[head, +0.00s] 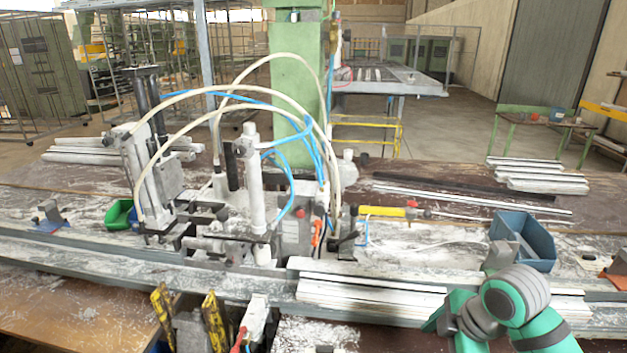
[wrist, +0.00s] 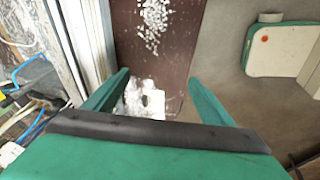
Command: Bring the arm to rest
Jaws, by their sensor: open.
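My gripper (wrist: 158,76) shows in the wrist view with its two green fingers spread apart and nothing held between them. The gap between the fingers and the block is hard to judge. In the head view, my green and grey arm is at the lower right, in front of the white profiles (head: 375,293). I cannot make out the fingers in that view.
The clamp machine (head: 262,205), with looping hoses, stands left of centre on the bench. A blue bin (head: 522,243) is close behind my arm. Yellow-handled clamps (head: 215,318) are at the front. In the wrist view, white profiles (wrist: 75,40) run along the left.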

